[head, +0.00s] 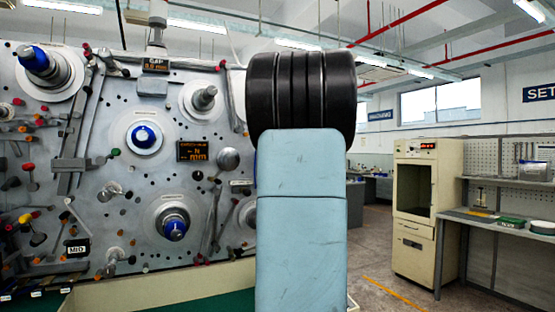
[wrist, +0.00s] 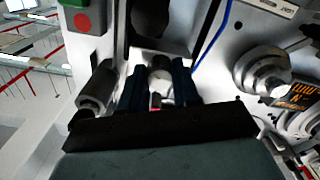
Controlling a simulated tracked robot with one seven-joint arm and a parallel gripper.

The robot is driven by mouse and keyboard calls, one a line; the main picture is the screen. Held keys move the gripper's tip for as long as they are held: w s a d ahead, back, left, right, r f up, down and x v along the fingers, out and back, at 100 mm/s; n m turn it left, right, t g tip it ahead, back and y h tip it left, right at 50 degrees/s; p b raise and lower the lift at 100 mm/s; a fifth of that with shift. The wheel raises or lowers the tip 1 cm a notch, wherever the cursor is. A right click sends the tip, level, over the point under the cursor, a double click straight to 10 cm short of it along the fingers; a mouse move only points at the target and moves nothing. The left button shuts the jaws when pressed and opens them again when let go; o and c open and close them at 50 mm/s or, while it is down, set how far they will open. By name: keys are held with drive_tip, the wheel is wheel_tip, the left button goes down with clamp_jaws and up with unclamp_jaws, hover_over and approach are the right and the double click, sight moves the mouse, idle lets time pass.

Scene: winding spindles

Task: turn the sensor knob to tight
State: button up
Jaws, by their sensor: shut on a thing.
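A small red spot shows low between the fingers. In the head view my blue-grey arm and its black ribbed joint hide the gripper and the knob.
The grey machine panel (head: 95,125) with blue-capped spindles (head: 144,137), pegs and levers fills the left. An orange-lettered display (head: 192,151) sits on it. A grey roller (wrist: 97,88) stands left of the fingers. A beige cabinet (head: 414,210) and workbench (head: 500,222) stand right, beyond open floor.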

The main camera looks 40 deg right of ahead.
drive_tip(key=shift+f, duration=0.25)
idle(0.3)
drive_tip(key=o, duration=1.1)
drive_tip(key=shift+r, duration=0.15)
drive_tip(key=shift+c, duration=0.2)
drive_tip(key=v, duration=1.3)
drive_tip(key=shift+s+a, duration=0.15)
drive_tip(key=shift+s, duration=0.2)
